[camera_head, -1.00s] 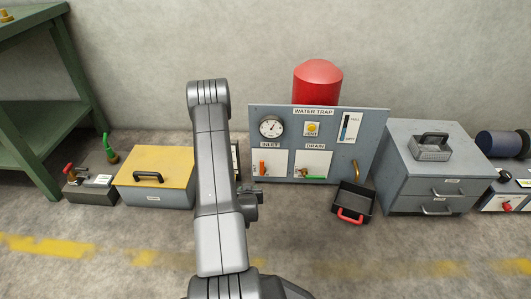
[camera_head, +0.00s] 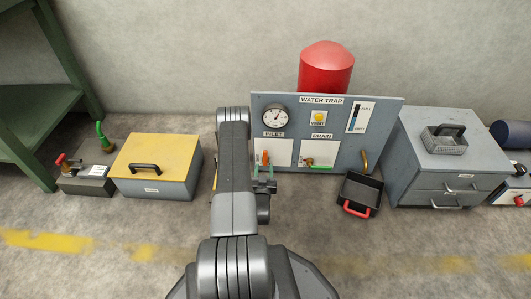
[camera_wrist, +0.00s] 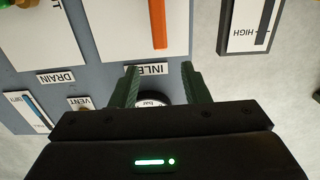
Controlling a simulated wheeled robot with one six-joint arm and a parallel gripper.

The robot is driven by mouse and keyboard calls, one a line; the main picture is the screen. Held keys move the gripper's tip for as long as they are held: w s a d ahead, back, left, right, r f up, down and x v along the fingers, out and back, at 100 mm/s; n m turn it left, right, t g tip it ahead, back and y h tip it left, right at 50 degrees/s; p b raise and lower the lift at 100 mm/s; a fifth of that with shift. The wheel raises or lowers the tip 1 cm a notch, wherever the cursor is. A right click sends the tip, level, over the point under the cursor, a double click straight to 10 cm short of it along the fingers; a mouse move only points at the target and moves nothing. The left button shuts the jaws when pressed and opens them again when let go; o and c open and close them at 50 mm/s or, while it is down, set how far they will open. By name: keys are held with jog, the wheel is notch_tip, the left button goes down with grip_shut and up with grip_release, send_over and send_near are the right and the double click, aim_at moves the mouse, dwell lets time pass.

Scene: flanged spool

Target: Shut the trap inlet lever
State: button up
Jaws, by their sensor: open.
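The orange inlet lever (camera_head: 265,157) points up and down on a white plate under the INLET label of the water trap panel (camera_head: 380,113). In the wrist view, which shows the panel upside down, the orange lever (camera_wrist: 159,22) is above the INLET label (camera_wrist: 146,69). My gripper (camera_head: 265,184) is in front of the panel, just below the lever in the head view. In the wrist view my gripper (camera_wrist: 160,72) has its green fingers apart, with nothing between them. The fingertips lie short of the lever in that picture, apart from it.
The green drain lever (camera_head: 320,168) lies level to the right. A black tray with a red handle (camera_head: 356,211) stands at the panel's lower right. A yellow-lidded box (camera_head: 155,165) stands left of my arm. A grey drawer cabinet (camera_head: 445,165) stands right.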

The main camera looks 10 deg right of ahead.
aim_at(265, 153)
jog(key=b+x, duration=0.3)
jog(key=x, duration=0.7)
jog(key=shift+w, duration=0.2)
grip_shut()
